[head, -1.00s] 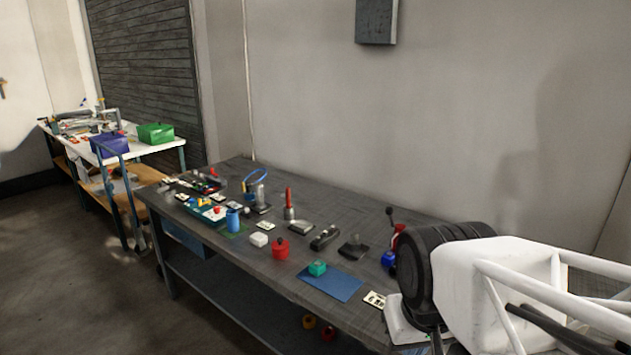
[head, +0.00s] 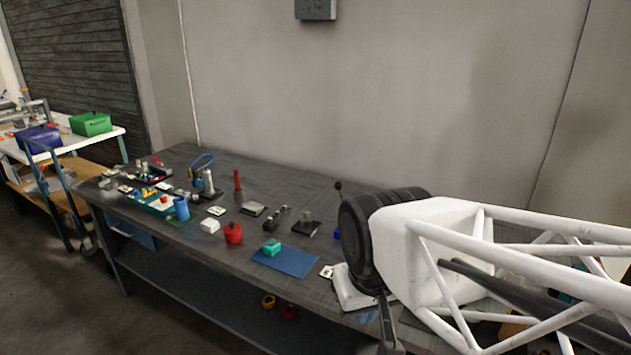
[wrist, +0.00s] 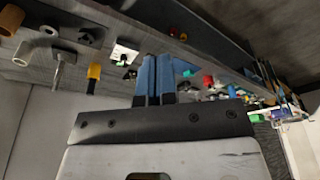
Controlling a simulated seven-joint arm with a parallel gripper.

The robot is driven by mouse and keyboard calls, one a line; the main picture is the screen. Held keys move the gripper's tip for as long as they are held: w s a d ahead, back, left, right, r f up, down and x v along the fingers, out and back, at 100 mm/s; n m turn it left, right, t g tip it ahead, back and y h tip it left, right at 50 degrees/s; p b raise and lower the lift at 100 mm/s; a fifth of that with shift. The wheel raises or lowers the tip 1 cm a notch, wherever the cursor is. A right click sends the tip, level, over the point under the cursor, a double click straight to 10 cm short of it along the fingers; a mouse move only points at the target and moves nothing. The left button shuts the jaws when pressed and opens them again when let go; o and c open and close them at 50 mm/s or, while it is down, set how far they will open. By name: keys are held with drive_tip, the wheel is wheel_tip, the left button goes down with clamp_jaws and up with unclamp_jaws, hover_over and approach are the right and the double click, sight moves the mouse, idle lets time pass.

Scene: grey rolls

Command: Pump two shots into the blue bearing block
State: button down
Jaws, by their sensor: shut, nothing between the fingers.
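My gripper (wrist: 156,64) shows in the wrist view with its two blue fingers together, shut and empty. It is apart from the objects on the bench. In the head view, a small blue piece (head: 337,234) shows at the edge of my arm, mostly hidden; I cannot tell whether it is the bearing block. A dark lever with a round black knob (head: 338,187) rises behind it. An upright red-handled tool (head: 238,181) stands further left. A blue cylinder (head: 181,208) stands near the front edge. I cannot tell which thing is the pump.
The dark workbench (head: 190,258) holds a red pot (head: 233,233), a teal block (head: 272,248) on a blue mat (head: 298,264), a white block (head: 210,226) and several small parts. A second table at left holds a green box (head: 91,123) and a purple box (head: 38,138).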

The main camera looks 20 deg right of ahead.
drive_tip(key=w+d+r+m, duration=0.1)
drive_tip(key=w+d+r, duration=0.2)
drive_tip(key=w, duration=0.8)
drive_tip(key=w+d+r+m+g, duration=0.15)
drive_tip(key=w+r, duration=0.25)
drive_tip(key=w, duration=0.6)
drive_tip(key=w+d+r+m, duration=0.2)
drive_tip(key=w+d+r, duration=0.1)
drive_tip(key=w, duration=0.8)
drive_tip(key=w+d+f+m, duration=0.1)
drive_tip(key=w+d+f, duration=0.1)
drive_tip(key=w+d, duration=0.4)
drive_tip(key=w+d+f+m+y, duration=0.1)
drive_tip(key=w+d, duration=0.6)
drive_tip(key=w, duration=0.8)
drive_tip(key=w+d+f+m, duration=0.2)
drive_tip(key=w+d+f, duration=0.3)
drive_tip(key=w, duration=0.5)
drive_tip(key=shift+w+d+f+y, duration=0.25)
drive_tip(key=shift+d+y, duration=0.15)
drive_tip(key=shift+d, duration=0.25)
hover_over(340, 193)
drive_tip(key=d, duration=0.1)
wheel_tip(340, 193, down, 12)
drive_tip(key=shift+s, duration=0.3)
